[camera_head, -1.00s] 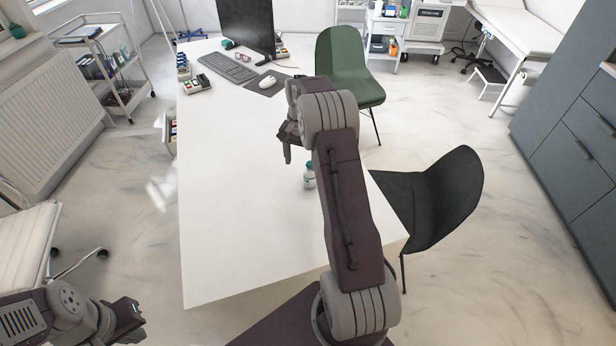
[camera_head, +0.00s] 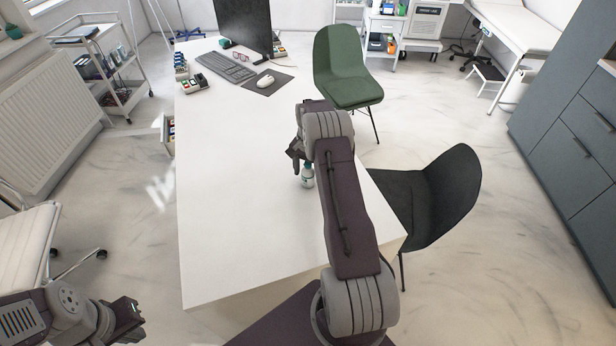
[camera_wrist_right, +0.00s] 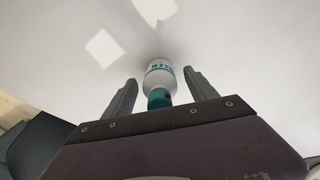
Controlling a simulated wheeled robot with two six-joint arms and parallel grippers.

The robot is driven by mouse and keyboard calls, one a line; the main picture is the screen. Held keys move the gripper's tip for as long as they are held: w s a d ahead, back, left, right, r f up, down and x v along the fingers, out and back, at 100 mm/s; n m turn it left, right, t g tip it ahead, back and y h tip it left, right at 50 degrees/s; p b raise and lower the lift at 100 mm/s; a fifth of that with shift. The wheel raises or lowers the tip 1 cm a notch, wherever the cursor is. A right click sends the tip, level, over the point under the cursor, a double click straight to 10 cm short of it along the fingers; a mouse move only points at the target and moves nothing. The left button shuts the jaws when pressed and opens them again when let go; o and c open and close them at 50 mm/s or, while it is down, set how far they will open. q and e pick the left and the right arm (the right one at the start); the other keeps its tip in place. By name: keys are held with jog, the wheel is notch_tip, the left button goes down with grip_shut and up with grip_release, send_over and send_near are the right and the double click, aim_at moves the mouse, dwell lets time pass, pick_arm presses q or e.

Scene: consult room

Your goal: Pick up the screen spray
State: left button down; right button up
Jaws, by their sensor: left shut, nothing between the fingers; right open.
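The screen spray (camera_head: 307,180), a small white bottle with a teal top, stands on the white desk (camera_head: 225,220) near its right edge. In the right wrist view the bottle (camera_wrist_right: 160,80) shows between the two grey fingers, with lettering on its body and clear gaps on both sides. My right gripper (camera_head: 300,160) is above and around the bottle's upper part in the head view, partly hidden by its arm. It is open in the right wrist view (camera_wrist_right: 160,95). My left gripper (camera_head: 134,318) is shut and empty at the lower left, away from the desk.
A monitor (camera_head: 243,22), keyboard (camera_head: 226,67) and mouse (camera_head: 265,81) occupy the far end of the desk. A dark chair (camera_head: 440,195) stands close to its right side and a green chair (camera_head: 343,65) stands farther back. The desk's near left part is clear.

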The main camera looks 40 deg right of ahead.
jog(key=shift+f, duration=0.2)
jog(key=shift+r, duration=0.1)
grip_shut()
jog(key=shift+r, duration=0.1)
